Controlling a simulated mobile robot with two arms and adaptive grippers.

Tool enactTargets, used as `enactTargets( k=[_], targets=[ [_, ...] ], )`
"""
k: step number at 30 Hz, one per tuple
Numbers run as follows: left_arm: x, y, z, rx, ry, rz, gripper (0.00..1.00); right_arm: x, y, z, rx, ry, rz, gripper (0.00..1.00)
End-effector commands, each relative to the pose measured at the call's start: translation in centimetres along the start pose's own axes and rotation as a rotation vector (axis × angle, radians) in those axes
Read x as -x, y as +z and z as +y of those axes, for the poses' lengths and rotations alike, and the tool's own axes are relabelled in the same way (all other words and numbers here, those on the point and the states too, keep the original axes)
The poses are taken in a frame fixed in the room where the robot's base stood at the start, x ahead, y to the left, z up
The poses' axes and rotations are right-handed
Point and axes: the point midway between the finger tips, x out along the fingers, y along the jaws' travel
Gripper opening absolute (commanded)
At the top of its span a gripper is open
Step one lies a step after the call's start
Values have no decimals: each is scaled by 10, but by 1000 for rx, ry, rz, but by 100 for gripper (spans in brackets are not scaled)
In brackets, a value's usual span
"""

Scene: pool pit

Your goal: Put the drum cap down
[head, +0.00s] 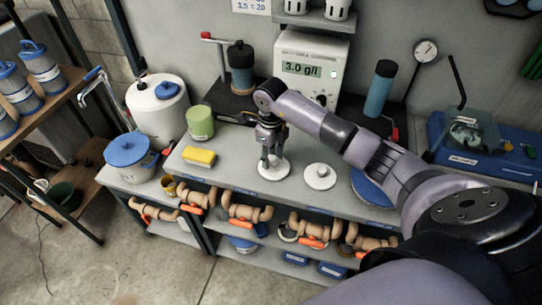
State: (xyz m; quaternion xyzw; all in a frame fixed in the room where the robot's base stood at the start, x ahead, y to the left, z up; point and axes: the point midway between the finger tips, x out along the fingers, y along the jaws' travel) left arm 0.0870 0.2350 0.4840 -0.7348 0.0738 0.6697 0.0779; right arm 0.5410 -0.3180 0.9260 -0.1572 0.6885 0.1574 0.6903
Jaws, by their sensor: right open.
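My right gripper (267,150) points down over the bench (235,165) and is open. Its fingertips are just above or around a round white cap (273,172) on the bench top, partly hidden by the fingers; I cannot tell whether they touch. A second round white cap with a small knob (320,177) lies to the right of it. I cannot tell which one is the drum cap. The white drum (160,115) stands at the left, with a blue round piece and a small dark piece on top. My left gripper is out of view.
A yellow sponge (199,157) and a green container (199,122) stand left of my gripper. Behind it are a dark bottle (241,68) and a meter reading 3.0 g/l (308,65). A blue round lid (370,188) lies partly behind my right arm.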

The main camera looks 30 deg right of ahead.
Motion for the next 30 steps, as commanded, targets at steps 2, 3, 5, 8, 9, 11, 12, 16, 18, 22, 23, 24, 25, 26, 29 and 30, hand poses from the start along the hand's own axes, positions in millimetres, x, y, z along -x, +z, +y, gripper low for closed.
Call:
enactTargets(
  k=[2, 3, 5, 8, 9, 11, 12, 16, 18, 22, 23, 24, 25, 26, 29, 30],
  targets=[
    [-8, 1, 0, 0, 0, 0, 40, 12, 1, -2, 1, -7, -6, 41],
    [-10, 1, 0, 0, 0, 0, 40, 19, 1, -2, 1, -6, -5, 41],
    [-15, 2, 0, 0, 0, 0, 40, 32, 1, -2, 1, -7, -7, 41],
    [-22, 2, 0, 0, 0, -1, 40, 55, 1, -2, 1, -7, -7, 41],
    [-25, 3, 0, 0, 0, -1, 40, 64, 1, -2, 1, -6, -7, 41],
    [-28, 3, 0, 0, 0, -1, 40, 76, 1, -2, 0, -6, -6, 41],
    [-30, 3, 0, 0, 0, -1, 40, 84, 1, -2, 1, -6, -6, 41],
    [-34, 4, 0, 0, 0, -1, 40, 102, 1, -1, -1, -4, -4, 41],
    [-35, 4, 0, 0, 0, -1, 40, 109, 0, -1, -1, -3, -3, 41],
    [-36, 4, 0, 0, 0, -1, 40, 114, 0, -1, 0, -2, -1, 41],
    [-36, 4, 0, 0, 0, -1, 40, 115, 0, -1, 0, -2, -1, 41],
    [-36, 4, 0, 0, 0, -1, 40, 115, 0, -1, 0, -2, -1, 41],
    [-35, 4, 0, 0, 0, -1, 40, 115, 0, -1, 0, -2, -1, 41],
    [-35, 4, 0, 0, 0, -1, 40, 115, 0, -1, 0, -2, -1, 41],
    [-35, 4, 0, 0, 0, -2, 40, 115, 0, -1, 0, -2, -1, 41],
    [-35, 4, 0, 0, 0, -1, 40, 115, 0, -1, 0, -2, -1, 41]
  ],
)
